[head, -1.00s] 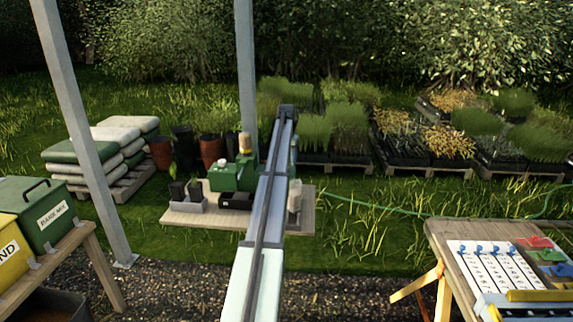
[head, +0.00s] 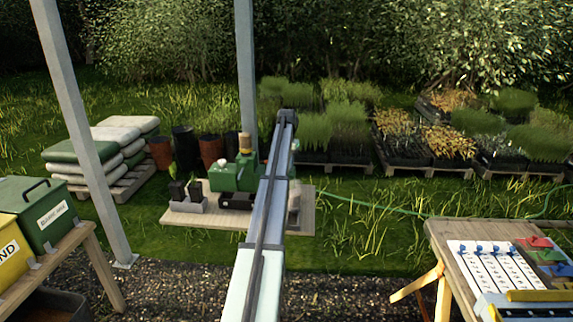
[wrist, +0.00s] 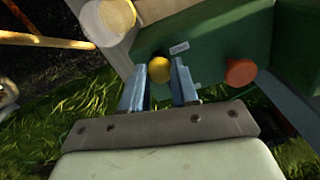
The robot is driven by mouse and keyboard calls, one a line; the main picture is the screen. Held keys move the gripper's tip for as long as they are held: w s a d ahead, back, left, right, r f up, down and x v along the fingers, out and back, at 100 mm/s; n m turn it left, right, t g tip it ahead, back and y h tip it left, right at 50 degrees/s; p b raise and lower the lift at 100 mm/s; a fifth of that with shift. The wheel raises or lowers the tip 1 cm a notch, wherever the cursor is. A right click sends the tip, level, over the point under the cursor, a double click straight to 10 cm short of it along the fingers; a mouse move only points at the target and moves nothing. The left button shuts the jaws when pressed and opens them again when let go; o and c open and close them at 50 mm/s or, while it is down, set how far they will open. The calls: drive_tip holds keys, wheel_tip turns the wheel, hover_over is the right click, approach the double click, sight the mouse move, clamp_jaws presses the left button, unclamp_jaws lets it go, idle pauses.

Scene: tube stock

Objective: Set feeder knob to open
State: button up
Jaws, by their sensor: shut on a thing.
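The green machine (head: 228,178) stands on a wooden board, partly behind my arm in the head view. In the wrist view its green face (wrist: 213,55) fills the upper part. A round yellow knob (wrist: 159,68) sits on that face, between the fingertips of my gripper (wrist: 159,79), which is shut on it. A small white label (wrist: 179,47) is just above and to the right of the knob; its text is too small to read. An orange-red knob (wrist: 240,72) is to the right, clear of the fingers. In the head view, my arm hides the gripper and the yellow knob.
The wooden board (head: 180,217) also carries small dark pots in a grey tray (head: 190,206). A grey post (head: 245,70) rises behind the machine. A bench with bins (head: 40,215) is at left, a work table (head: 440,240) at right. Grass between is mostly open.

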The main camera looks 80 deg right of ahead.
clamp_jaws()
drive_tip(key=shift+d, duration=0.1)
drive_tip(key=shift+d, duration=2.45)
drive_tip(key=o, duration=0.8)
unclamp_jaws()
wheel_tip(320, 180, up, 14)
